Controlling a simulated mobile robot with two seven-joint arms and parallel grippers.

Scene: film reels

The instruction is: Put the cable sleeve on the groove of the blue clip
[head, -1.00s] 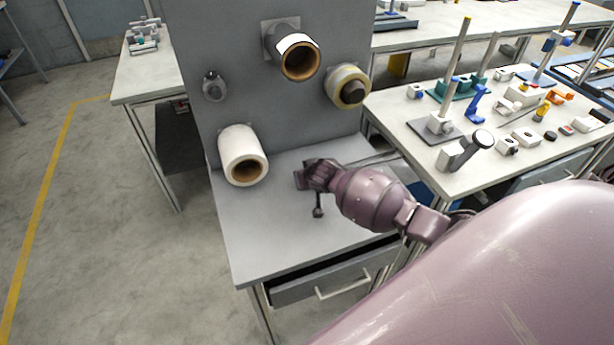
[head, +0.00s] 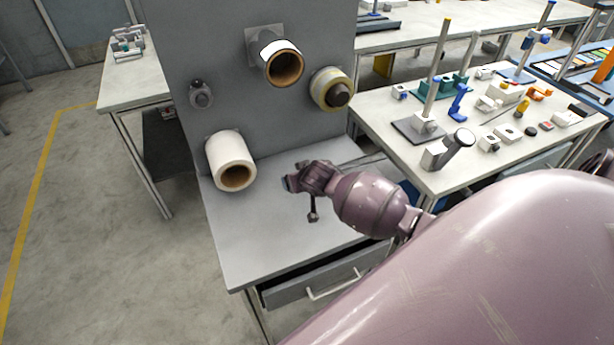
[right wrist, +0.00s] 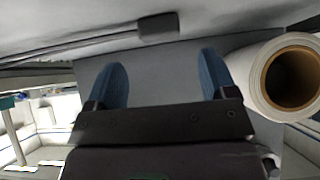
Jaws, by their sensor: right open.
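A blue part (head: 459,103) stands on the right-hand workbench in the head view; it may be the blue clip, but its groove is too small to make out. I cannot tell which thing is the cable sleeve. My right gripper (head: 292,183) is over the grey bench, low in front of the grey panel and right of the lowest white roll. In the right wrist view my right gripper (right wrist: 163,80) is open, its two blue fingers wide apart with nothing between them. My left gripper is not in view.
The white roll (head: 230,150) sticks out from the grey panel (head: 285,125); it is close on the right in the right wrist view (right wrist: 262,98). Another roll (head: 284,66) and a yellowish roll (head: 326,88) hang higher. The grey bench (head: 262,245) is clear at its front left.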

